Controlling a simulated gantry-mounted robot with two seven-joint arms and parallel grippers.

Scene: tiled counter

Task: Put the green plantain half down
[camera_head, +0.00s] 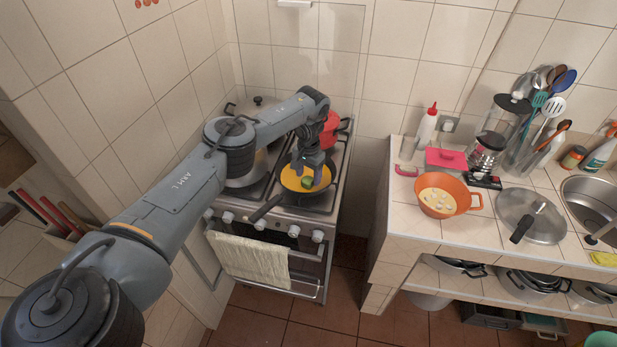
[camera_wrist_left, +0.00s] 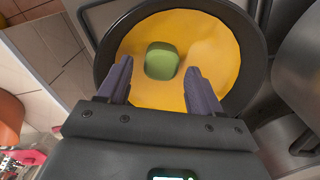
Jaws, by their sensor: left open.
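The green plantain half (camera_head: 307,182) lies in the yellow-orange contents (camera_head: 292,180) of a dark frying pan on the stove. In the left wrist view the plantain half (camera_wrist_left: 161,61) is a rounded green piece resting on the yellow surface inside the pan (camera_wrist_left: 104,62). My left gripper (camera_head: 309,172) is over the pan. In the left wrist view its two fingers (camera_wrist_left: 158,82) are spread apart, with the plantain half just beyond and between their tips, apart from both. My right gripper is in neither view.
The pan's handle (camera_head: 266,208) points to the front left. A red pot (camera_head: 330,130) stands behind the pan, and a large metal pot is partly hidden by my arm. An orange pan (camera_head: 447,196) and a lidded pan (camera_head: 530,216) stand on the tiled counter to the right.

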